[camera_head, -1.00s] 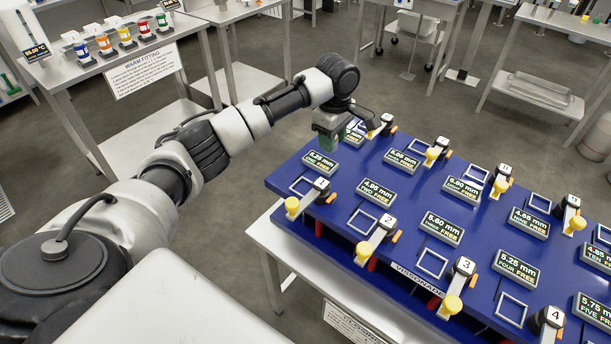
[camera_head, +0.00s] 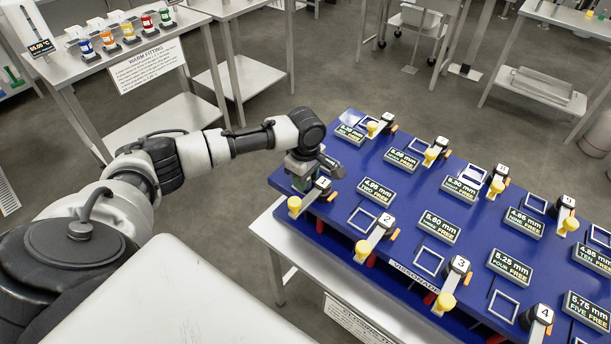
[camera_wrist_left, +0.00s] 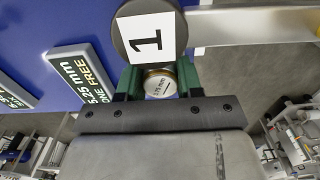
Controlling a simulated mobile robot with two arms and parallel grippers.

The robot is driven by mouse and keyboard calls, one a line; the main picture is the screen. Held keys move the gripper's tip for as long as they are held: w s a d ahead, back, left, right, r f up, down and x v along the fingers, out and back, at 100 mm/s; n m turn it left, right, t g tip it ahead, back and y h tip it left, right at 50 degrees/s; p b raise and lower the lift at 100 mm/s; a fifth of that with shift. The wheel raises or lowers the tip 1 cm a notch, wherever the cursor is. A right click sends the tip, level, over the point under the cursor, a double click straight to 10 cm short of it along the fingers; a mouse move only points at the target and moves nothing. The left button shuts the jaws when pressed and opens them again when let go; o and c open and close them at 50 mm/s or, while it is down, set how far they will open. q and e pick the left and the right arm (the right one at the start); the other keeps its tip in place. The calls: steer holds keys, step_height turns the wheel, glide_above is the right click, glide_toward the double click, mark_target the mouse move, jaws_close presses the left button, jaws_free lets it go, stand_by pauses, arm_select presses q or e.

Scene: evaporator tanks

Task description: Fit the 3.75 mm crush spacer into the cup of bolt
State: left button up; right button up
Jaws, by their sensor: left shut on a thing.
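My left gripper (camera_head: 303,180) is at the left end of the blue board, beside station 1. In the left wrist view its green fingers (camera_wrist_left: 158,76) are shut on a small round spacer (camera_wrist_left: 160,86) with a gold-coloured rim and a pale face; its small print seems to read 3.75 mm. The spacer is close to the black round head marked 1 (camera_wrist_left: 148,38); I cannot tell whether they touch. In the head view the bolt unit 1 (camera_head: 323,184) has a yellow knob (camera_head: 294,204). The spacer is hidden there. My right gripper is not in view.
The blue board (camera_head: 345,254) carries several numbered units with yellow knobs, square frames and size displays. A display by station 1 (camera_wrist_left: 80,75) reads 5.25 mm, ONE FREE. A side table (camera_head: 180,56) with coloured cups stands back left. Open floor lies between.

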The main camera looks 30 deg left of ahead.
arm_select(q)
steer(key=o, duration=1)
step_height(320, 180, up, 12)
steer(key=shift+r+b, duration=0.1)
steer(key=shift+b, duration=0.7)
